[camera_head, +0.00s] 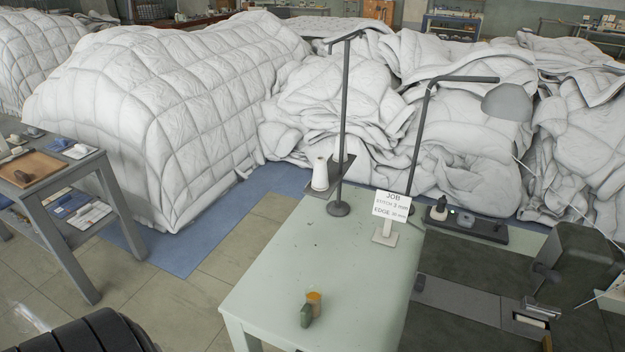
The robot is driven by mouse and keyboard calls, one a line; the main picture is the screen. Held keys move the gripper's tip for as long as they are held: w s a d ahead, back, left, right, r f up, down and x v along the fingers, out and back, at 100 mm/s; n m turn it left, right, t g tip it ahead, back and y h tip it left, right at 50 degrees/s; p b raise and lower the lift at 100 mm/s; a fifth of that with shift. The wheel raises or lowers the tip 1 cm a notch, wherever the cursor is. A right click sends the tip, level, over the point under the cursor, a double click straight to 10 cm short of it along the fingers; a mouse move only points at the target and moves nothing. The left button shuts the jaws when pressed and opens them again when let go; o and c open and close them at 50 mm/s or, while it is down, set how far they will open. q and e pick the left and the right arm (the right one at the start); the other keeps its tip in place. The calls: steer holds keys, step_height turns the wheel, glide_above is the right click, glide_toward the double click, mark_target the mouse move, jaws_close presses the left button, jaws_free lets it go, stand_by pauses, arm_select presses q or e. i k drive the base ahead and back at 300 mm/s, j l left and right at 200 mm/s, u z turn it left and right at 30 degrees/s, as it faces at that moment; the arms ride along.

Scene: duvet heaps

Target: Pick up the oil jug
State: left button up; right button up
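A small orange item (314,299) stands on the pale green table near its front, with a dark grey-green item (306,315) right in front of it. They are too small to tell whether either is the oil jug. A white, jug-like or cone-like item (320,174) stands at the table's far left, beside a dark lamp post. A small dark bottle-like item (441,206) stands on a black tray at the back right. I cannot tell which of these is the oil jug. Neither of my grippers is in view.
The pale green table (290,255) is mostly clear. Two lamp posts (344,120) and a JOB sign (392,207) stand along its back. A sewing machine (570,265) is at right. Duvet heaps (170,100) fill the back. A grey side table (75,180) is at left.

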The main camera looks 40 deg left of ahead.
mark_target(314, 294)
steer(key=u, duration=1.2)
